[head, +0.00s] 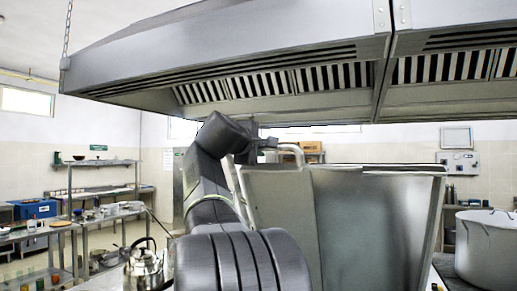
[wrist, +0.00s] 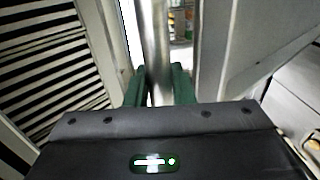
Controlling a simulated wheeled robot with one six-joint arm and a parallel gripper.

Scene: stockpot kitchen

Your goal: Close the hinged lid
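The hinged lid (head: 368,225) is a large grey steel panel standing raised in the head view, right of my arm. Its bar handle (head: 292,150) curves out at the lid's upper left. My gripper (head: 266,146) is at this handle, partly hidden by my dark wrist. In the wrist view, the green fingers of my gripper (wrist: 159,82) lie close on both sides of the shiny handle bar (wrist: 156,40) and appear shut on it. A pale lid surface (wrist: 228,50) shows to the right of the bar. The lid's hinge and lower edge are not visible.
A steel extractor hood (head: 240,60) hangs low above the lid and my arm. A large pot (head: 487,250) stands at the right. A kettle (head: 144,270) stands at lower left, near my arm. Shelves (head: 100,163) line the left wall.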

